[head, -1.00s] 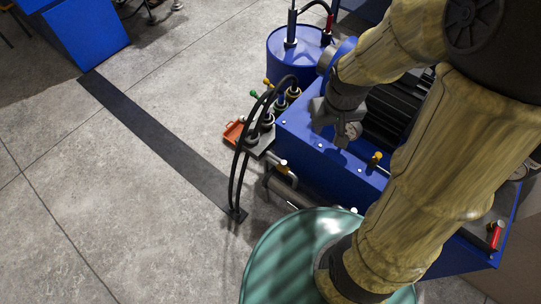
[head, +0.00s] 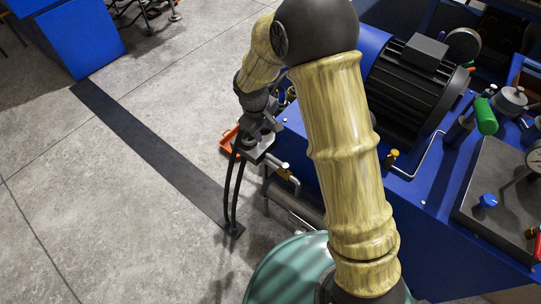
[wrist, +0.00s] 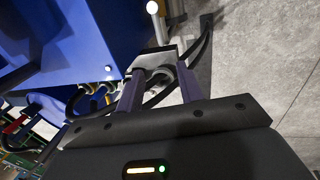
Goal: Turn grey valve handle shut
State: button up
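A valve lever with a pale grey-white knob (head: 285,165) sticks out at the near end of the grey valve block (head: 262,150). In the wrist view the knob (wrist: 152,7) stands at the top, on a stem beyond the block. My gripper (head: 262,132) is over the block, largely hidden by its own wrist in the head view. In the wrist view my gripper (wrist: 161,70) is open, its two purple fingers apart. A round grey hose fitting (wrist: 160,78) shows between them; I cannot tell whether they touch it. The knob is beyond the fingertips.
Black hoses (head: 231,190) loop from the block to the floor. An orange tray (head: 229,140) lies behind it. A yellow-tipped fitting (head: 284,174) and metal pipe are close by. The blue machine (head: 430,215) carries a motor, a green handle (head: 486,115) and a blue knob (head: 487,200).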

aim_at(271, 157)
jog(key=w+f, duration=0.1)
jog(key=f, duration=0.4)
jog(key=d+f+b, duration=0.1)
jog(key=f, duration=0.5)
jog(key=w+d+f+b, duration=0.1)
jog(key=f, duration=0.5)
jog(key=shift+w, duration=0.35)
grip_shut()
